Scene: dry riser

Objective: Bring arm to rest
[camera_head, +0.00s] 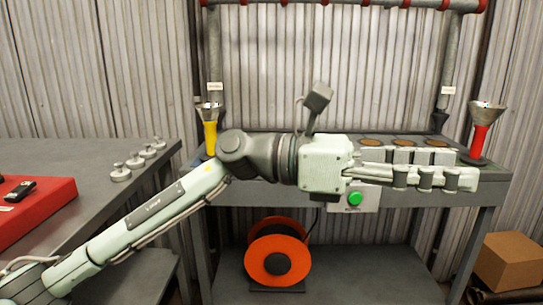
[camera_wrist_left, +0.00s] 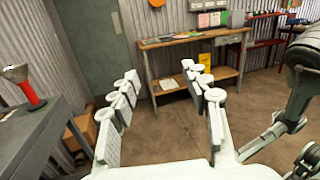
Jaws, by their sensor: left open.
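My left arm (camera_head: 160,212) comes in from the lower left in the head view and reaches across in front of the grey bench. Its gripper (camera_head: 465,168) points right, with its two pale, jointed fingers spread apart and nothing visible between them. It hides part of the bench top and front. In the left wrist view the same gripper (camera_wrist_left: 160,82) is open and empty, in the air, facing a wooden table across the room. My right gripper shows in neither view.
A yellow-based funnel (camera_head: 209,130) and red-based funnel (camera_head: 482,130) flank the grey bench (camera_head: 255,193). A green button (camera_head: 354,199) is on its front. Below are an orange reel (camera_head: 278,258) and, right, a cardboard box (camera_head: 510,262). A side table (camera_head: 60,155) holds a red case (camera_head: 45,212). The wooden table (camera_wrist_left: 190,40) stands farther off.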

